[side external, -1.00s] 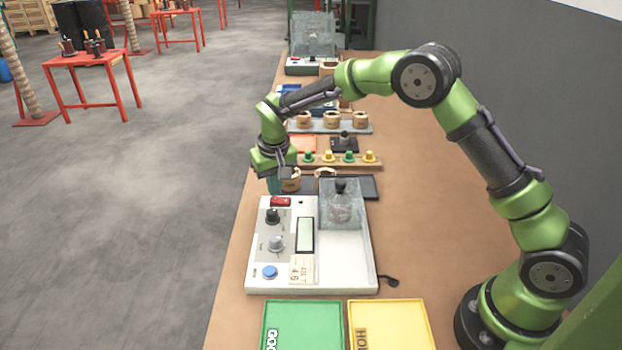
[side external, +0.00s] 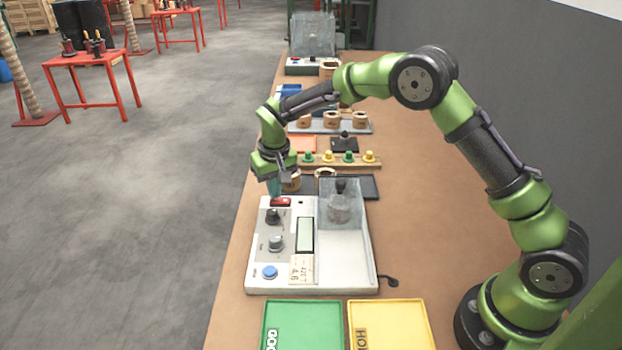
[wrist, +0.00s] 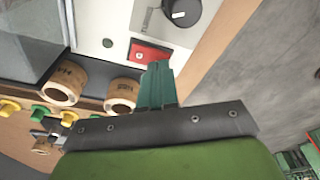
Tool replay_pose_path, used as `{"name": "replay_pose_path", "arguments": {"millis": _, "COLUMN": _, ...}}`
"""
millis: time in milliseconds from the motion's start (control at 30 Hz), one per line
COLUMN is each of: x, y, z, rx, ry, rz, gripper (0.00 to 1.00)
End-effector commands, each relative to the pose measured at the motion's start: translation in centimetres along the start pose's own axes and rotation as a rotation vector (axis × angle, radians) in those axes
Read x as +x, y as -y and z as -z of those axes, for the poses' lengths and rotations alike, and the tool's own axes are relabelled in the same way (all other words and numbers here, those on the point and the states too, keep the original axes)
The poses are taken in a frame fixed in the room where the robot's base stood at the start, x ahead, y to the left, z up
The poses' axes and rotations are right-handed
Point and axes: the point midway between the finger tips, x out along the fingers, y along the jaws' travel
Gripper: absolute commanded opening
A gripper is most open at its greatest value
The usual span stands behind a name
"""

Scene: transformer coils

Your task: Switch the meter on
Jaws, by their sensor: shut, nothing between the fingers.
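The meter (side external: 350,272) is a white box on the bench with dark knobs, a blue button, a blank-looking display (side external: 305,235) and a clear cover (side external: 340,205). Its red switch (side external: 281,202) is at the far left corner of the panel. The switch also shows in the wrist view (wrist: 147,52), partly hidden by my fingers. My gripper (side external: 275,190) is shut and empty, with its teal fingertips pointing down at the far edge of the switch. In the wrist view the fingertips (wrist: 158,72) overlap the switch. I cannot tell whether they touch it.
Brown coils (wrist: 124,94) stand on a dark tray just behind the meter. A rack of green and yellow pegs (side external: 338,162) lies beyond. A green tray (side external: 302,306) and a yellow tray (side external: 388,306) sit in front. The bench to the meter's right is mostly clear, apart from a black cable.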

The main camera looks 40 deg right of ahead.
Motion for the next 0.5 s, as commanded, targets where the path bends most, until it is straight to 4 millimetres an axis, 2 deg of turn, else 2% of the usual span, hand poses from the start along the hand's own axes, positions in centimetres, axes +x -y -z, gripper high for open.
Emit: {"name": "replay_pose_path", "arguments": {"millis": 500, "x": 0.74, "y": 0.00, "z": -0.12, "rx": 0.001, "ry": 0.000, "rz": 0.000, "gripper": 0.00}}
